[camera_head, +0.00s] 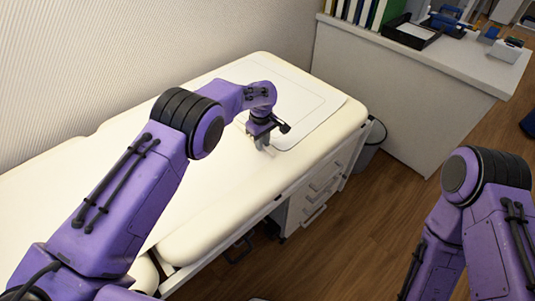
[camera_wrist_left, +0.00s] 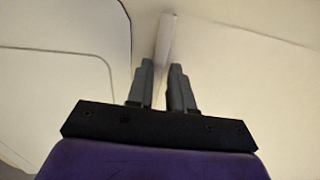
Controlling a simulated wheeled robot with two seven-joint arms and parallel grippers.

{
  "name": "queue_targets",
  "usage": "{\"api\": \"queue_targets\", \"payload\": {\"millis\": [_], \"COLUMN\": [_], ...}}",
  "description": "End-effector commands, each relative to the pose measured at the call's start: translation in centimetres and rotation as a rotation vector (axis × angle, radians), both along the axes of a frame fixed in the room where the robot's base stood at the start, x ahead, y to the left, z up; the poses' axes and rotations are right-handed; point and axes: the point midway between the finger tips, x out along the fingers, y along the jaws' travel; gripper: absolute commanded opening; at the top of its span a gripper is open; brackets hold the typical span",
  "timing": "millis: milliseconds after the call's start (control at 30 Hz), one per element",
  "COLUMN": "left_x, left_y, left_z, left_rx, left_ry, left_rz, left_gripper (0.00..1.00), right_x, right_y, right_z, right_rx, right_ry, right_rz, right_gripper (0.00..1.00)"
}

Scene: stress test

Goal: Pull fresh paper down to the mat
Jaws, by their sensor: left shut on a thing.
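A white sheet with a thin rounded outline (camera_head: 312,98) lies flat on the far end of the cream padded couch (camera_head: 172,238); I cannot tell whether it is the mat or paper. The outline also shows at the left in the left wrist view (camera_wrist_left: 60,70). My left gripper (camera_head: 262,144) is low over the couch, at the sheet's near left edge. In the left wrist view its fingers (camera_wrist_left: 163,80) are shut on a narrow pale strip (camera_wrist_left: 165,38), which looks like a paper edge. My right arm is at the right; its gripper is out of view.
A ribbed pale wall runs behind the couch. A grey-white counter (camera_head: 390,85) with a black tray (camera_head: 410,33) and folders stands beyond it. A bin (camera_head: 372,140) stands by the couch's far end. Drawers (camera_head: 310,200) are under the couch. Wooden floor lies open at the right.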

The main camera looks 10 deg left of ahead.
Motion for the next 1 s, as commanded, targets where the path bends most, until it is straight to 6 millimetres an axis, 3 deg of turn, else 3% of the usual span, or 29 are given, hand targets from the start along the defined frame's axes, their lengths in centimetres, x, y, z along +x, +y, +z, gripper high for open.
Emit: {"api": "queue_targets", "payload": {"millis": [167,533,567,600,633,900,1000], "left_x": [0.7,0.8,0.8,0.8,0.8,0.7,0.8], "left_y": [0.9,0.9,0.8,0.8,0.7,0.5,0.5], "left_z": [0.1,0.2,0.2,0.2,0.2,0.2,1.1], "left_rx": [0.005,0.006,0.006,0.006,0.006,0.004,0.003], "left_ry": [-0.005,-0.005,-0.005,-0.004,-0.004,-0.002,-0.005], "left_rz": [0.022,0.021,0.021,0.02,0.02,0.017,0.017], "left_gripper": [0.0,0.0,0.28,0.41,0.47,0.47,0.47], "right_x": [0.0,0.0,0.0,0.0,0.0,0.0,0.0], "right_y": [0.0,0.0,0.0,0.0,0.0,0.0,0.0], "right_z": [-0.6,-0.6,-0.6,-0.6,-0.6,-0.6,-0.7], "right_rx": [0.0,0.0,0.0,0.0,0.0,0.0,0.0], "right_ry": [0.0,0.0,0.0,0.0,0.0,0.0,0.0], "right_rz": [0.0,0.0,0.0,0.0,0.0,0.0,0.0], "right_gripper": [0.0,0.0,0.0,0.0,0.0,0.0,0.0]}}
